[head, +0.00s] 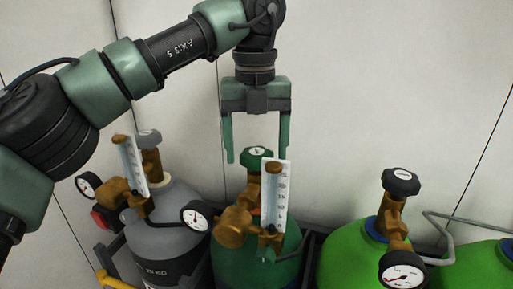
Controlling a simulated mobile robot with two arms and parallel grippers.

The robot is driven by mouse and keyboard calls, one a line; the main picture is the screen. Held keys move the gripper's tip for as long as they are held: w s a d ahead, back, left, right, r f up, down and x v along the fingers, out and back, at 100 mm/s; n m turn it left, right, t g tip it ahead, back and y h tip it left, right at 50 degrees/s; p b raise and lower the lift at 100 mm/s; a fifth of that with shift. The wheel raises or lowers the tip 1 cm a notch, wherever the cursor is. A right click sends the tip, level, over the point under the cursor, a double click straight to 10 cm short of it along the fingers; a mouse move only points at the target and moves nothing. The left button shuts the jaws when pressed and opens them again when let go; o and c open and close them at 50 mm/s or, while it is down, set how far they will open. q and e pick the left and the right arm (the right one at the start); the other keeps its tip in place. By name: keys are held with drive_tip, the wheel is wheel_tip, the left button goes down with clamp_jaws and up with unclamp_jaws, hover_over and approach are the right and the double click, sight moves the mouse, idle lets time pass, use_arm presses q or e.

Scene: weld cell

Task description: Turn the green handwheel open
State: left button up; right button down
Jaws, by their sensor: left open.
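The green handwheel (256,152) sits on top of the brass valve of the dark green cylinder (285,245), in the middle of the head view. My left gripper (257,160) points down with its two fingers apart, one on each side of the handwheel in the picture. Gaps show between the fingers and the wheel, and I see no contact. I cannot tell from this one view whether the fingertips are level with the wheel in depth. My right gripper is out of view.
A flowmeter tube (276,200) and a round gauge (196,217) stand close below the handwheel. A grey cylinder (180,205) with a grey handwheel (148,138) is at left. A bright green cylinder (345,255) with a black handwheel (401,181) is at right. A pale wall (400,80) is behind.

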sight(256, 150)
use_arm(q)
wheel_tip(256, 150, up, 8)
drive_tip(key=shift+f+p, duration=0.15)
drive_tip(key=shift+p, duration=0.15)
drive_tip(key=shift+f, duration=0.1)
